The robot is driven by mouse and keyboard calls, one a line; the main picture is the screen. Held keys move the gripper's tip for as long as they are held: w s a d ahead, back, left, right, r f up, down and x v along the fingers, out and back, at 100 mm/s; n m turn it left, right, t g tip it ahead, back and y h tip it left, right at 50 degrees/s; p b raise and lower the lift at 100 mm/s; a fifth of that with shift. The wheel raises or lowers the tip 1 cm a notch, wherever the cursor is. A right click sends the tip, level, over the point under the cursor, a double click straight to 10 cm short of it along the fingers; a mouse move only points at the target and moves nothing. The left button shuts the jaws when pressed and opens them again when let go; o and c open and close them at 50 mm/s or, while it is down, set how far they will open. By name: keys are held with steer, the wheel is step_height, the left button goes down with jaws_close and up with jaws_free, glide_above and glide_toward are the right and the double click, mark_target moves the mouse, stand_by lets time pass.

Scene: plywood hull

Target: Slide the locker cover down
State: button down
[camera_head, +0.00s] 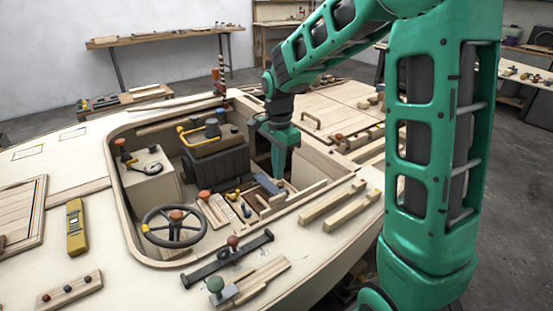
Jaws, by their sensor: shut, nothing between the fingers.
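My gripper (279,178) points down inside the right side of the cockpit opening in the plywood hull. It is shut, with nothing seen between its fingers. Its tips are close to a small blue-grey piece (268,184) and to the light wooden inner wall of the cockpit; I cannot tell whether they touch either. A pale plywood panel (316,163) stands just right of the gripper, along the cockpit's right edge. I cannot tell for sure which panel is the locker cover. The gripper hides part of the wall behind it.
A steering wheel (175,226), a dark seat (216,160) and a white console (148,172) stand in the cockpit. Loose wooden bars (338,206) lie on the right deck. A dark rail with a red knob (228,258) and a yellow level (76,227) lie on the deck.

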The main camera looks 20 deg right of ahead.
mark_target(278, 196)
step_height(278, 196, down, 7)
steer(key=shift+f, duration=0.1)
stand_by(0.5)
